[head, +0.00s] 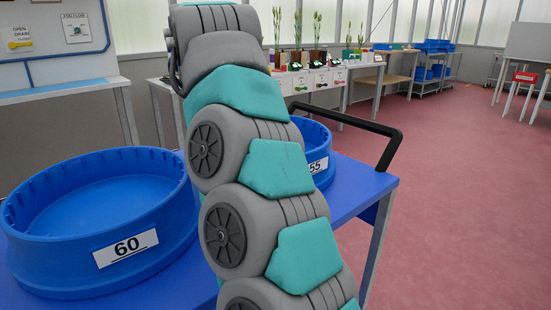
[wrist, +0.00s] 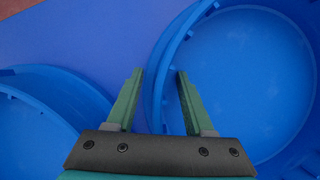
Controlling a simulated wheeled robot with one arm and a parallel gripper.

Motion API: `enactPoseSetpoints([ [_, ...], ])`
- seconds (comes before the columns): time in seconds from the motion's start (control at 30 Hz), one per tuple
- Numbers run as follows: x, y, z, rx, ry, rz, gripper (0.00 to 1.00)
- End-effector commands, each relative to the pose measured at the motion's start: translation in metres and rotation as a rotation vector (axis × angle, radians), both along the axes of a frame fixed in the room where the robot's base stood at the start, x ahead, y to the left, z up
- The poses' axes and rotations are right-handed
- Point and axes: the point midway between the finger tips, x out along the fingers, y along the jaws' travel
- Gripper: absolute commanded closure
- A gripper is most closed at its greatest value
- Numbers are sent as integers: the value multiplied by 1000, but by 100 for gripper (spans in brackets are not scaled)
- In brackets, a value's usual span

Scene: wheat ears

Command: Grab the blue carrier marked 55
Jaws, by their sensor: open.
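The blue round carrier marked 55 (head: 321,160) stands on the blue tabletop, mostly hidden behind my arm in the head view. Its white label shows at its right side. My gripper (wrist: 159,74) is open and empty in the wrist view, pointing down. The rim of a large blue round carrier (wrist: 157,70) at the right passes between the two fingers in the picture. I cannot tell how far above it they are. No number shows there, so I cannot tell which carrier it is. The head view does not show my fingers.
Another blue round carrier marked 60 (head: 100,175) stands on the left of the blue table (head: 345,190). A second carrier (wrist: 40,125) shows at lower left in the wrist view. A black handle (head: 397,135) rises at the table's right end. Open red floor (head: 465,200) lies right.

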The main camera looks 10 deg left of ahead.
Motion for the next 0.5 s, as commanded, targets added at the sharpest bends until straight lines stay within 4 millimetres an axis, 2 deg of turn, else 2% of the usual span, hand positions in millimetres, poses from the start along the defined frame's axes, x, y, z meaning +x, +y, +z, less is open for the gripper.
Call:
enactPoseSetpoints([
  [0.13,0,0,0,0,0,0,47],
  [0.5,0,-1,1,1,0,0,89],
])
